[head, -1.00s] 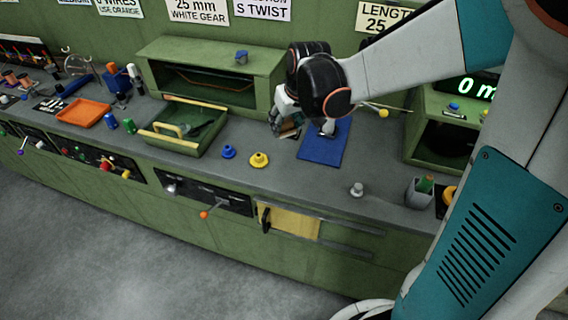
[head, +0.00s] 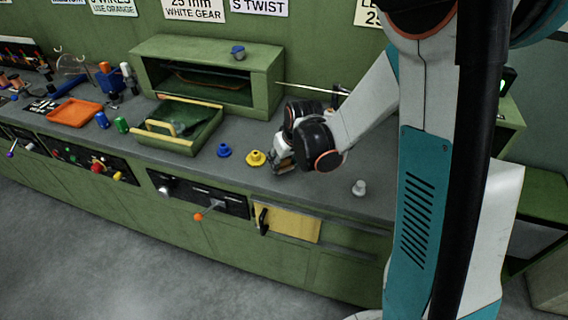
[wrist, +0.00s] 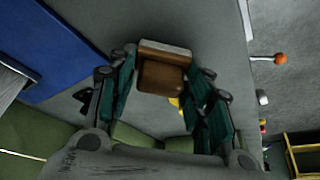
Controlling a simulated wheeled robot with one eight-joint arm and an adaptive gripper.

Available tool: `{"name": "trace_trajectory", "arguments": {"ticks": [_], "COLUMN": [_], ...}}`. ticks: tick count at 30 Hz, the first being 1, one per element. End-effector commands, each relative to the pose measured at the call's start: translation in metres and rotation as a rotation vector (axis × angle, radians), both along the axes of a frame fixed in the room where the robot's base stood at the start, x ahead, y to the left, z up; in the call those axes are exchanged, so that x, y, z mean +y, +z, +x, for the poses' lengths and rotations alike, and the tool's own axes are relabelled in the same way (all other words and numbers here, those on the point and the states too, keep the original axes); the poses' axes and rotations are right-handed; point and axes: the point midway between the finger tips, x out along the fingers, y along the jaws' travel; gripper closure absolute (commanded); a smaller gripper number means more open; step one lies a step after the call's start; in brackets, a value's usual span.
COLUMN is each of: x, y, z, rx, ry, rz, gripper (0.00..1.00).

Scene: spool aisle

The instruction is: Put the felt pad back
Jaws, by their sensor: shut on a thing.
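My gripper (head: 281,163) is low over the grey bench, just right of the yellow knob in the head view. In the wrist view my gripper (wrist: 162,88) is shut on a small brown block with a pale layer along one edge (wrist: 162,72), which looks like the felt pad. The fingers hold it from both sides. In the head view the pad (head: 283,165) is small and partly hidden by my gripper. I cannot tell whether it touches the bench.
A blue mat (wrist: 68,45) lies at the wrist view's left. A yellow knob (head: 256,158) and blue knob (head: 223,150) stand left of my gripper, and a pale knob (head: 359,188) right. A yellow-edged green tray (head: 160,137) sits before the green cubby (head: 262,89).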

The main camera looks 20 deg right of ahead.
Motion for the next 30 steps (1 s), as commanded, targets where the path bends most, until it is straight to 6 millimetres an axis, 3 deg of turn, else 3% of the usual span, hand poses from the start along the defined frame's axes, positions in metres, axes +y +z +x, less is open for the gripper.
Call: {"name": "trace_trajectory", "arguments": {"ticks": [12, 13, 15, 16, 30], "x": [0.0000, 0.0000, 0.0000, 0.0000, -0.0003], "y": [-0.0094, -0.0096, -0.0085, -0.0084, -0.0001], "z": [-0.0004, -0.0004, -0.0003, -0.0004, -0.0018], "rx": [0.000, 0.000, 0.000, 0.000, 0.000], "ry": [0.000, 0.000, 0.000, 0.000, 0.000], "rz": [0.000, 0.000, 0.000, 0.000, 0.000], "gripper": [0.76, 0.52, 0.36, 0.34, 0.34]}}
